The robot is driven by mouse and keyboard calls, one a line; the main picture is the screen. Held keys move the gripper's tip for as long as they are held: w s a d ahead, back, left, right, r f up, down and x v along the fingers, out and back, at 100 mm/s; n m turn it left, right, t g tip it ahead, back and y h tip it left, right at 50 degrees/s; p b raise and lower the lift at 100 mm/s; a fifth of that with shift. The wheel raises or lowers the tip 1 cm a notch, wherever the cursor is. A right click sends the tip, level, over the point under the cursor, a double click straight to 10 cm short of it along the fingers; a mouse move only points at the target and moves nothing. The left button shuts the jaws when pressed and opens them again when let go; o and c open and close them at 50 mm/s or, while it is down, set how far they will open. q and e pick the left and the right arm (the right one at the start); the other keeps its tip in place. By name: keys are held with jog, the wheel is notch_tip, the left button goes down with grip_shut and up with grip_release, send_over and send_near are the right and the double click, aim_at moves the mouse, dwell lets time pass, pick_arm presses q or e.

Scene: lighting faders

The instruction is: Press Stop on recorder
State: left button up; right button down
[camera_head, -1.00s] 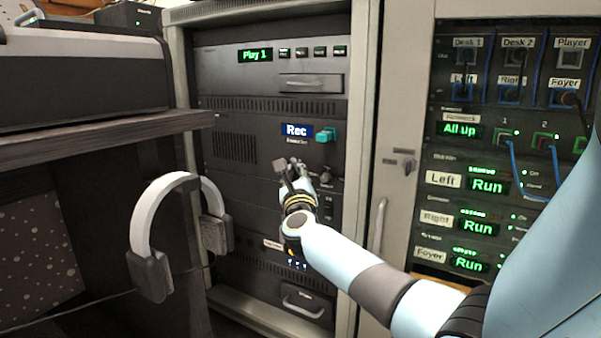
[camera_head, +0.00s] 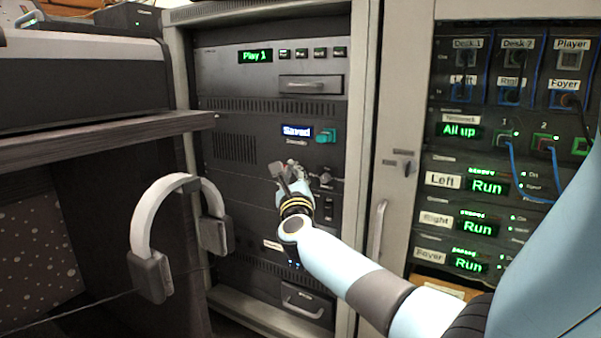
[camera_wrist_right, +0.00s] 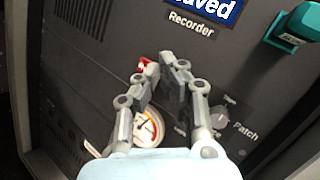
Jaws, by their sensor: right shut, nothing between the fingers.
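The recorder's blue display (camera_head: 297,132) reads "Saved" in the rack; in the right wrist view the display (camera_wrist_right: 208,8) is cut off above the label "Recorder". My right gripper (camera_head: 284,170) is shut and empty, just below the display in front of the recorder panel. In the right wrist view its fingertips (camera_wrist_right: 161,60) are close to the panel, beside a small red part (camera_wrist_right: 147,66). Whether they touch the panel I cannot tell. No Stop button can be made out; the fingers cover part of the panel. My left gripper is not in view.
A teal block (camera_head: 326,135) sticks out right of the display. A round gauge (camera_wrist_right: 150,128) and a Patch knob (camera_wrist_right: 218,118) lie below. Headphones (camera_head: 150,262) hang at the left, near the desk. A cabinet with patch cables (camera_head: 512,165) stands right.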

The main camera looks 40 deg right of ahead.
jog(key=a, duration=0.1)
jog(key=s+a, duration=0.1)
jog(key=a, duration=0.1)
jog(key=s+a, duration=0.1)
jog(key=shift+a+p, duration=0.3)
dwell(0.9)
